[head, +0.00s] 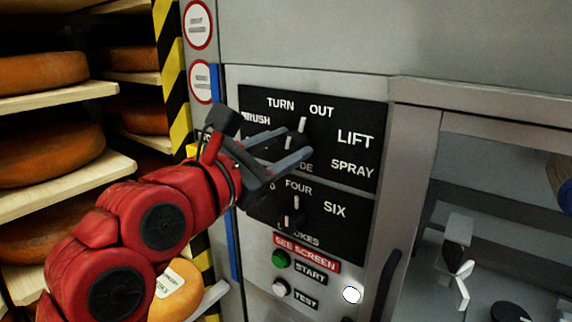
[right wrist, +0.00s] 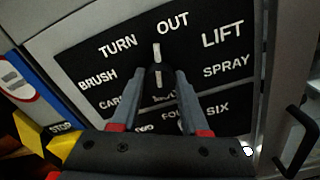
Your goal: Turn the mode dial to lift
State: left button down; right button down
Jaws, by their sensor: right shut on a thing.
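The mode dial (right wrist: 158,76) is a dark knob with a white line on the upper black panel (head: 350,112), ringed by the words BRUSH, TURN, OUT, LIFT and SPRAY. Its white line points up, between TURN and OUT, in line with a white mark on the panel. My right gripper (head: 298,142) is shut on the dial, one grey finger on each side; it also shows in the right wrist view (right wrist: 164,75). The fingers partly hide the dial and the lower labels. LIFT (head: 355,138) is up and right of the dial. My left gripper is not in view.
A second dial (head: 294,219) marked FOUR and SIX sits just below. Under it are a green START button (head: 280,259) and a white TEST button (head: 280,287). A dark handle (head: 387,283) stands at right. Shelves of cheese wheels (head: 40,72) are at left.

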jog(key=m+b, duration=0.1)
jog(key=m, duration=0.3)
jog(key=shift+f+m, duration=0.1)
jog(key=shift+m, duration=0.2)
jog(key=m+b, duration=0.1)
jog(key=m, duration=0.4)
jog(key=shift+m, duration=0.3)
jog(key=shift+c, duration=2.1)
grip_release()
jog(key=shift+s, duration=0.1)
